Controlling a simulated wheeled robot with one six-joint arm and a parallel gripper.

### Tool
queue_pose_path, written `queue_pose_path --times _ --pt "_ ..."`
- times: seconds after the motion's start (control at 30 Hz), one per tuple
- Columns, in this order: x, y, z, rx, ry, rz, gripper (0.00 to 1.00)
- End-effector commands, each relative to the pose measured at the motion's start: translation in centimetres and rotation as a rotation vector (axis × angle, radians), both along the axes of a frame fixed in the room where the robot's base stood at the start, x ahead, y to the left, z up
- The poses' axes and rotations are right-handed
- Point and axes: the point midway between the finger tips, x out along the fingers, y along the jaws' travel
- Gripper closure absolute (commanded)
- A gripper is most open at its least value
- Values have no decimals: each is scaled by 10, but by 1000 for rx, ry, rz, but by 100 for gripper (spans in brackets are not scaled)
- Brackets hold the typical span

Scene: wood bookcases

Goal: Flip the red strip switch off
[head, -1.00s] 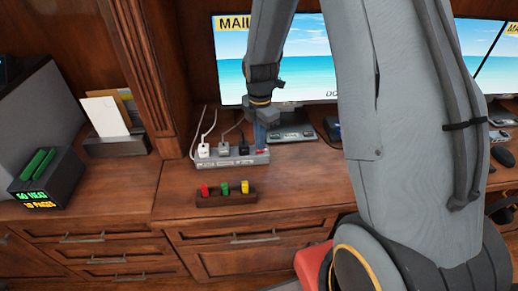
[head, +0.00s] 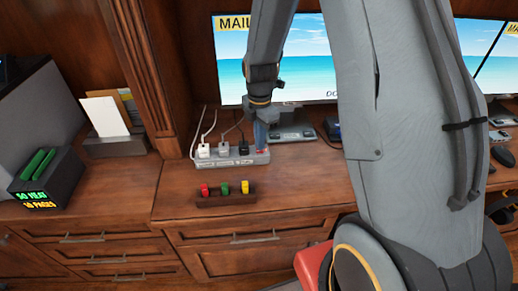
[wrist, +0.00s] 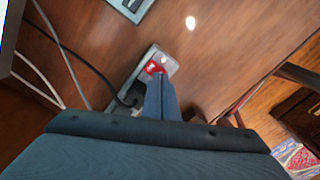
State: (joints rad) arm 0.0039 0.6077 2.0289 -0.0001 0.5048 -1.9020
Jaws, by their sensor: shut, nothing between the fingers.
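The grey power strip (head: 228,160) lies on the wooden desktop with white, grey and black plugs in it. Its red switch (head: 262,152) is at the right end; it also shows in the wrist view (wrist: 153,67). My gripper (head: 260,146) points down at that end, its fingertips shut and empty. In the wrist view the fingertips (wrist: 160,78) are right at the edge of the red switch and cover part of it. I cannot tell whether they touch it, or which way the rocker is tilted.
A small wooden holder (head: 225,194) with red, green and yellow pieces sits in front of the strip. A monitor (head: 290,60) stands behind. Plug cables rise at the left of the strip. The desktop right of the holder is clear.

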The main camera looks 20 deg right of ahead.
Motion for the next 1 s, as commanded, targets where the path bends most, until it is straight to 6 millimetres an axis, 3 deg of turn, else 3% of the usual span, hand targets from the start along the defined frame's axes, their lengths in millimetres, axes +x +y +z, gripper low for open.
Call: queue_pose_path --times 1.0 --pt "0 0 -14 0 1 0 100"
